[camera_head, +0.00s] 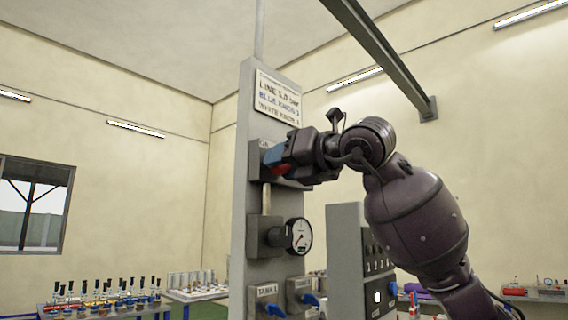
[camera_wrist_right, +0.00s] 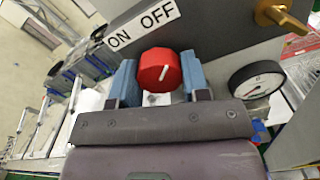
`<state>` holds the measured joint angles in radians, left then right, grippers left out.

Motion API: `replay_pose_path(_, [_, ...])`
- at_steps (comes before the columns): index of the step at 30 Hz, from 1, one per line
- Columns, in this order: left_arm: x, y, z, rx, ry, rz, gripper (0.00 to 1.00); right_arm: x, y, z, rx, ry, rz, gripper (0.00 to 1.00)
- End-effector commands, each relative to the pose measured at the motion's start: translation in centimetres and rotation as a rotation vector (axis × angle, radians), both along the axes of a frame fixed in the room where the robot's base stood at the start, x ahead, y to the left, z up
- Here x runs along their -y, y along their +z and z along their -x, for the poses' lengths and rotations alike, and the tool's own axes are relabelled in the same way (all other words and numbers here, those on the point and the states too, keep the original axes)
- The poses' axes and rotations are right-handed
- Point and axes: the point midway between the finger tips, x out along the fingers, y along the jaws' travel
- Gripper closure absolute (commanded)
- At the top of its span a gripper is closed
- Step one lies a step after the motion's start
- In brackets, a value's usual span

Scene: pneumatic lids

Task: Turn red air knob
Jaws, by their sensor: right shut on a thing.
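The red air knob (camera_wrist_right: 160,70) shows in the right wrist view, with a short white line on its face standing slightly tilted. A white ON/OFF label (camera_wrist_right: 140,24) is on the panel beside it. My right gripper (camera_wrist_right: 159,84) has its blue fingers on either side of the knob and is shut on it. In the head view my right gripper (camera_head: 275,156) reaches in from the right to the grey column (camera_head: 246,200), below the printed sign (camera_head: 277,98); the fingers mostly hide the knob there. My left gripper is not in view.
A round pressure gauge (camera_head: 299,236) sits below the gripper on the column. Blue knobs (camera_head: 274,310) are lower down. A grey control box (camera_head: 347,260) stands right of the column, close under my arm. Tables with small items (camera_head: 110,303) are at the lower left.

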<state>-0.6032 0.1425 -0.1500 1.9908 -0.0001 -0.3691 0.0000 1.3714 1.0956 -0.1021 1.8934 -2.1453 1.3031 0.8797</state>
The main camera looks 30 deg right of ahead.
Motion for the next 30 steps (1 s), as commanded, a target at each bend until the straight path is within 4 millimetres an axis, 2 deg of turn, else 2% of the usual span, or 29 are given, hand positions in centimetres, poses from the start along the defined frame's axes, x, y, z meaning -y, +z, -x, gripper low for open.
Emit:
replay_pose_path(2, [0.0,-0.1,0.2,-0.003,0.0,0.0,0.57,0.0,0.0,0.0,-0.002,0.0,-0.002,0.81])
replay_pose_path(3, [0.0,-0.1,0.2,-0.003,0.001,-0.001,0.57,0.0,0.0,0.0,-0.002,0.0,-0.002,0.51])
replay_pose_path(7, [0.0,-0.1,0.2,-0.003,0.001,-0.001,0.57,0.0,0.0,0.0,0.0,0.0,-0.001,0.32])
replay_pose_path(16, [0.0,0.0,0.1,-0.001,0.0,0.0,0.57,0.1,0.0,0.1,0.001,0.0,0.0,0.32])
replay_pose_path(20, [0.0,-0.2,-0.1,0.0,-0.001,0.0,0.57,0.4,0.0,1.0,0.002,0.0,0.0,0.32])
replay_pose_path(30, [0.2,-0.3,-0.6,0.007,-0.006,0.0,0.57,2.4,-0.1,6.6,0.001,-0.001,0.002,0.32])
